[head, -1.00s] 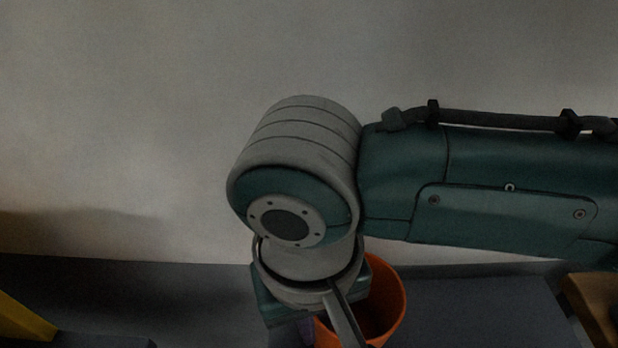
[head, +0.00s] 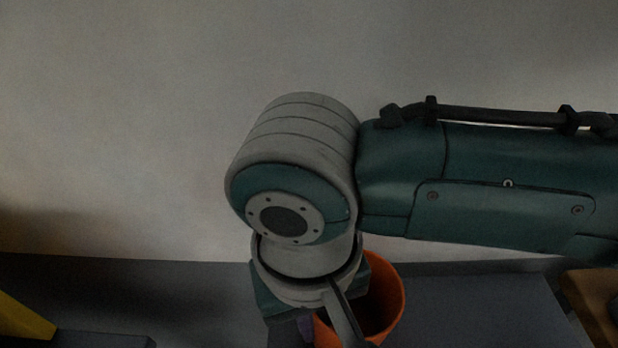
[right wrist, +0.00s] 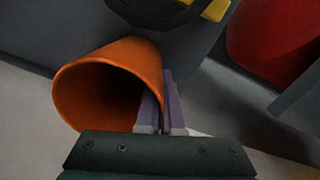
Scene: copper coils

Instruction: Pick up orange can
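The orange can (head: 388,300) is open-topped and hollow. In the head view it stands at the lower middle, partly hidden behind my right wrist. In the right wrist view the can (right wrist: 137,58) has its mouth towards the lower left. My right gripper (right wrist: 163,108) has purple fingers close together at the can's rim. One finger shows inside the mouth and the other outside, with the can's wall between them. In the head view only a bit of purple finger shows under the wrist. Whether the can touches the surface is hidden. My left gripper is in neither view.
A grey surface (head: 200,290) runs along a plain wall. A brown box-like thing (head: 588,287) is at the right edge, and a yellow thing (head: 22,318) at the lower left. In the right wrist view a large red object (right wrist: 268,38) is at the upper right.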

